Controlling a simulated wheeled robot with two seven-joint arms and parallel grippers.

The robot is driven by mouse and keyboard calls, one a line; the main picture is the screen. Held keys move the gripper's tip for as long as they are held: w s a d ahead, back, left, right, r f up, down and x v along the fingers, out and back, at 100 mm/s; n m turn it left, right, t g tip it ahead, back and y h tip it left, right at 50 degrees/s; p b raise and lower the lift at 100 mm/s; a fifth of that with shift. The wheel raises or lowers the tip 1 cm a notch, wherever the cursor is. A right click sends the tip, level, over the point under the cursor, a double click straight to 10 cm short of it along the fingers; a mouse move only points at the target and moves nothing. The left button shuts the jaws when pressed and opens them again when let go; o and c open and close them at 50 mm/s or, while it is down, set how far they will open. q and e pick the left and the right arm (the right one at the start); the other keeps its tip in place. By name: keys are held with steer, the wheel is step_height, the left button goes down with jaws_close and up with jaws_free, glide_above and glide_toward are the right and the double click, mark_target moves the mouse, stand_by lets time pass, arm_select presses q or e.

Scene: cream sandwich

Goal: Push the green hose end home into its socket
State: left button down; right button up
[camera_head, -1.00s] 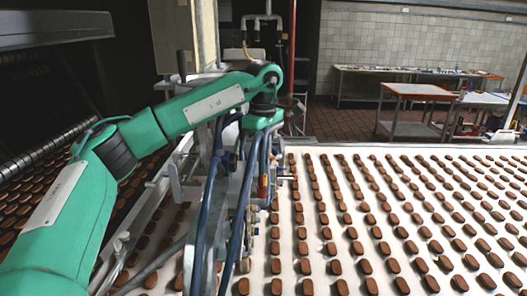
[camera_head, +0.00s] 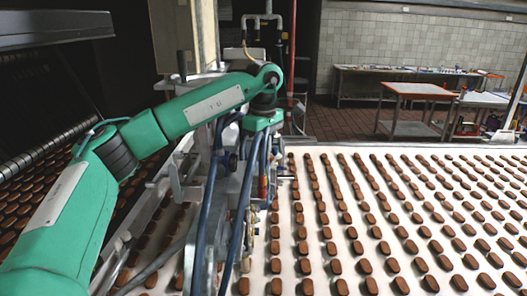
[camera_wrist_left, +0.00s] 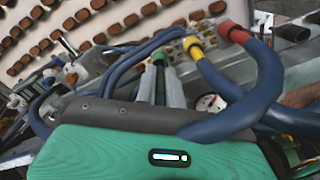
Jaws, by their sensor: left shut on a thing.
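My right gripper is out of view.
Blue hoses (camera_head: 246,195) hang close around the left hand. A white conveyor (camera_head: 318,279) with rows of brown biscuits (camera_head: 365,266) lies to the right. Dark rollers and more biscuits lie at the left. Work tables (camera_head: 418,90) stand at the back.

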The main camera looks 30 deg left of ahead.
arm_select(q)
steer(key=shift+f+b, duration=0.4)
steer(key=shift+f, duration=0.35)
stand_by(0.3)
steer(key=c, duration=1.4)
jaws_free()
steer(key=shift+c, duration=0.2)
steer(key=shift+r, duration=0.3)
step_height(320, 180, up, 5)
steer(key=shift+f+b, duration=0.15)
steer(key=shift+b, duration=1.05)
step_height(320, 180, up, 8)
steer(key=shift+r, duration=0.25)
